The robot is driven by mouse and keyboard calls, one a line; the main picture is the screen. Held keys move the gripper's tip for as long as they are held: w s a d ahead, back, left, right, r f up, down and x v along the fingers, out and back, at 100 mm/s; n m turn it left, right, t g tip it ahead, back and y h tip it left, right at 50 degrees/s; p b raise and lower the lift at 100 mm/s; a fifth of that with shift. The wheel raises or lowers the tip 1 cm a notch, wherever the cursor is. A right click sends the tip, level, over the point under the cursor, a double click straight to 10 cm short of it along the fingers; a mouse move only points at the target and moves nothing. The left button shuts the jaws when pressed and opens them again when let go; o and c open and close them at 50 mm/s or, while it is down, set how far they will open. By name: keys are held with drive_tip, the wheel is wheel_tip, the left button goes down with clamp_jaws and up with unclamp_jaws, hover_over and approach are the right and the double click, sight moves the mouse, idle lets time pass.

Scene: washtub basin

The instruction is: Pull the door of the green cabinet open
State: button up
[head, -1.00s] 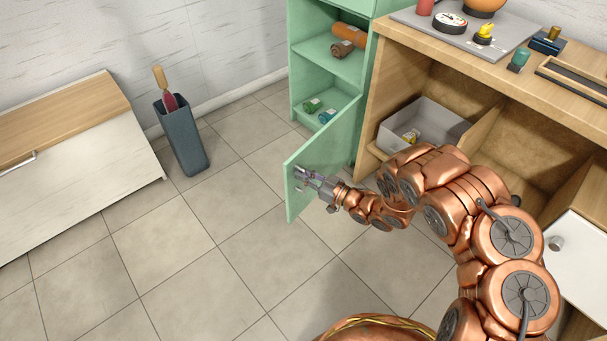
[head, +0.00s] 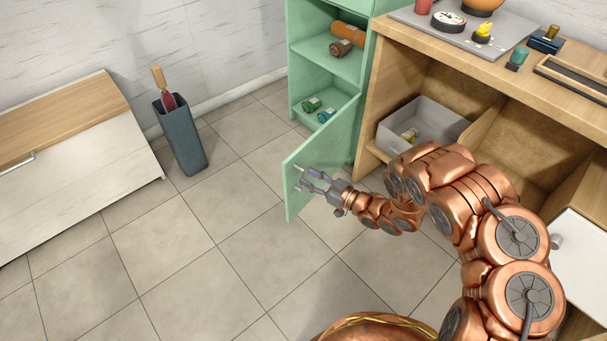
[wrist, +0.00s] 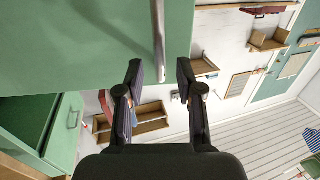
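The green cabinet (head: 291,62) stands at the back, with its lower compartment exposed. Its green door (head: 332,152) is swung wide open toward me. My gripper (head: 312,180) is at the door's free edge with its fingers spread. In the wrist view the door fills the upper left (wrist: 70,40), and its grey bar handle (wrist: 159,45) lies ahead of the gap between the open fingertips (wrist: 160,75). The fingers look clear of the handle.
Bottles (head: 327,115) and brown rolls (head: 345,40) lie on the cabinet's shelves. A wooden workbench (head: 400,45) adjoins it on the right. A grey bin (head: 183,140) and a white low cabinet (head: 75,185) stand left. The tiled floor between is clear.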

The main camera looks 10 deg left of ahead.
drive_tip(key=v, duration=0.9)
idle(0.3)
